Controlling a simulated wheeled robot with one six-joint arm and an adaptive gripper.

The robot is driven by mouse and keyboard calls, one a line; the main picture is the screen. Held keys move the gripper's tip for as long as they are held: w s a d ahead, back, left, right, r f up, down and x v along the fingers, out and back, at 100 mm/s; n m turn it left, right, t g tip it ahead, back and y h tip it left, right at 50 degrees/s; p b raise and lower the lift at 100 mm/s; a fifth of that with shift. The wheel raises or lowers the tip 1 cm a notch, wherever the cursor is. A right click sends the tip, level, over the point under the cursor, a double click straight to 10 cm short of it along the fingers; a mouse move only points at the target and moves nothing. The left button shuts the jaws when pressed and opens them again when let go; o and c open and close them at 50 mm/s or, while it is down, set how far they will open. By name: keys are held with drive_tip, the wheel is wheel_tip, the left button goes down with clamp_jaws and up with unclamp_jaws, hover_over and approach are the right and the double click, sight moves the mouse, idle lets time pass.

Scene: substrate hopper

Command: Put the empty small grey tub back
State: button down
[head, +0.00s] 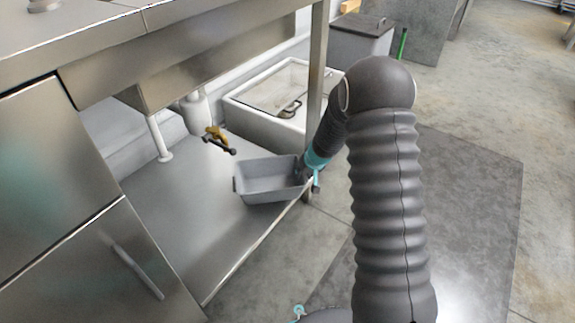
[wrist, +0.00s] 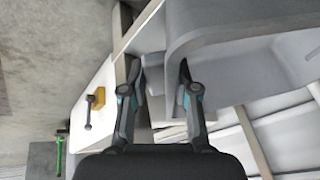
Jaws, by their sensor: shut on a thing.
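The small grey tub (head: 266,192) is at the lower steel shelf under the counter, near the shelf's front edge and the table leg. Its open top faces up and the inside that shows is bare. I cannot tell whether its bottom touches the shelf. My gripper (head: 303,168) is at the tub's right end, partly hidden by my own arm. In the wrist view my gripper (wrist: 158,72) is shut on a grey tab (wrist: 152,80) at the tub's end, with the tub wall (wrist: 215,35) beyond it.
The lower shelf (head: 185,220) is bare left of the tub. A brass valve (head: 217,135) hangs behind the tub. A white hopper with a clear lid (head: 235,115) stands behind the steel leg (head: 317,70). A lidded grey bin (head: 345,48) stands farther back. Steel cabinet doors (head: 90,250) bound the left.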

sight(291, 163)
drive_tip(key=w+a, duration=0.1)
drive_tip(key=w, duration=0.1)
drive_tip(key=w+a+p, duration=0.1)
drive_tip(key=w+a, duration=0.1)
drive_tip(key=w, duration=0.1)
drive_tip(key=w+a+p, duration=0.1)
drive_tip(key=w, duration=0.1)
drive_tip(key=shift+w+a, duration=0.3)
drive_tip(key=shift+w, duration=0.05)
drive_tip(key=shift+f, duration=1.7)
drive_tip(key=shift+f+b, duration=0.15)
drive_tip(key=shift+b, duration=0.2)
drive_tip(key=c, duration=0.9)
unclamp_jaws()
drive_tip(key=shift+o, duration=0.2)
